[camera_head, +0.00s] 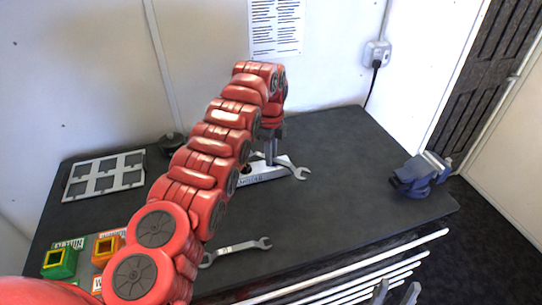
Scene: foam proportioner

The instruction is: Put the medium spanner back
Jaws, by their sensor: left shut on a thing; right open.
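My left gripper (271,150) points down over the table and is shut on a metal spanner, whose open-ended head (297,172) sticks out to the right. The rest of that spanner is hidden by the gripper and arm. A pale labelled holder (262,177) lies just under the gripper; I cannot tell if the spanner touches it. Another spanner (240,247) lies near the table's front edge, its left end partly hidden by my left arm. I cannot read which one is medium. My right gripper (396,293) is at the bottom right, open and empty, in front of the table.
The dark table (340,210) is clear at centre right. A blue vice (420,175) stands at its right end. A grey grid frame (104,176) lies at the left. A green block (60,262) and an orange block (107,247) are front left. White rails (350,268) run along the front.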

